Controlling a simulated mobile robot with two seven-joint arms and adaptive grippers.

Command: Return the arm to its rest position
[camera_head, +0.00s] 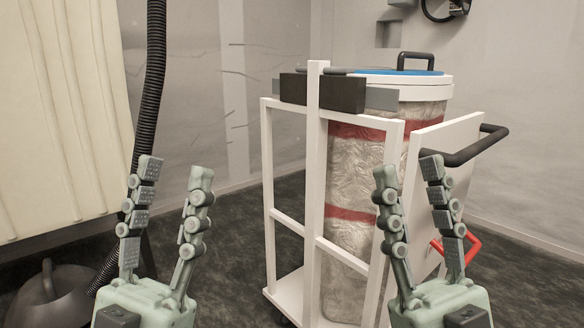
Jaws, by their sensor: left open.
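My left gripper (176,172) stands upright at the lower left, with its fingers spread and nothing between them. My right gripper (404,166) stands upright at the lower right of centre, in front of a white cart (313,180). Its two fingers are spread apart, and I see nothing held between them. Neither gripper visibly holds anything. The arms behind the grippers are out of view.
The cart holds a tall wrapped cylinder (352,185) with red bands and a blue-topped lid (385,72). A black handle (470,148) sticks out right. A black hose (150,90) and a grey rounded vessel (50,295) are at left. Dark floor lies between.

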